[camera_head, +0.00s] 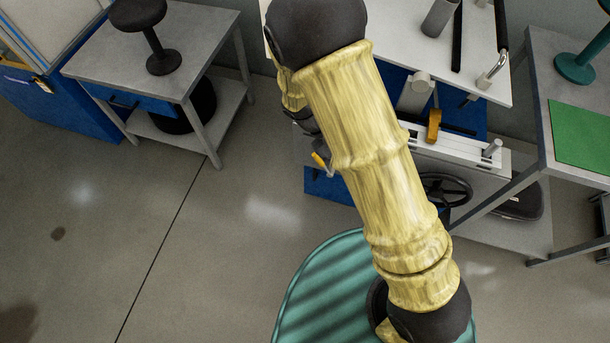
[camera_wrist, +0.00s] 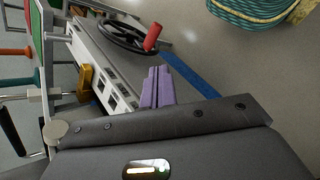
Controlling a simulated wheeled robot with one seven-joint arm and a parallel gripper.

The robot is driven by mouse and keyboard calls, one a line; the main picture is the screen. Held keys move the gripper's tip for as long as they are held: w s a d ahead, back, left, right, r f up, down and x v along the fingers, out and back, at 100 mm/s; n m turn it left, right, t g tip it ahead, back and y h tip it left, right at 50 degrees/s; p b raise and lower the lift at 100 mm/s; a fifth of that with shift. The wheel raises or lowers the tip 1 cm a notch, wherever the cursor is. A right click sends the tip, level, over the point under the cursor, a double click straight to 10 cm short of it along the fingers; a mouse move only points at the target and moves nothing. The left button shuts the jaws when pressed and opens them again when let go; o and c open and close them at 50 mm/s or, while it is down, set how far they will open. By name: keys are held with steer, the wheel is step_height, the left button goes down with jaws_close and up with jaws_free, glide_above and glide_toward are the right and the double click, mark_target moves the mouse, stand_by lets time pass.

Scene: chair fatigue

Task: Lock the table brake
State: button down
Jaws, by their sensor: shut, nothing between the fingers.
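A machine with a white slotted rail (camera_head: 455,150) stands to the right of my arm in the head view; its rail also shows in the wrist view (camera_wrist: 112,88). An orange-yellow lever (camera_head: 434,126) stands at the rail, also in the wrist view (camera_wrist: 84,80). It may be the table brake; I cannot tell its lock state. A black handwheel (camera_head: 446,188) sits below the rail; in the wrist view it carries a red handle (camera_wrist: 152,38). My gripper (camera_wrist: 156,80) has purple fingers, shut and empty, beside the rail and apart from the lever. My arm hides the gripper in the head view.
A white worktop (camera_head: 490,80) lies above the rail. A grey table with a green mat (camera_head: 580,135) stands at right. A teal ribbed seat (camera_head: 320,285) is below my arm. A table with a black stool (camera_head: 165,60) is at left. The floor at left is clear.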

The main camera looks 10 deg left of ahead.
steer(key=a+f+n+t+h+b, duration=0.35)
steer(key=a+f+b, duration=0.25)
steer(key=f, duration=0.4)
steer(key=n+t+b, duration=0.6)
steer(key=t+b, duration=0.2)
steer(key=t, duration=0.7)
glide_toward(322, 164)
steer(key=s+a+f, duration=0.2)
steer(key=a+f, duration=0.1)
steer(key=a, duration=0.5)
steer(key=shift+s+a+r+m+y, duration=0.1)
steer(key=shift+s+m+y, duration=0.05)
steer(key=shift+m+y, duration=0.1)
steer(key=s+d+r+b+x, duration=0.1)
steer(key=d+b+x, duration=0.1)
steer(key=x, duration=1.1)
steer(key=shift+s, duration=0.45)
steer(key=shift+r, duration=0.15)
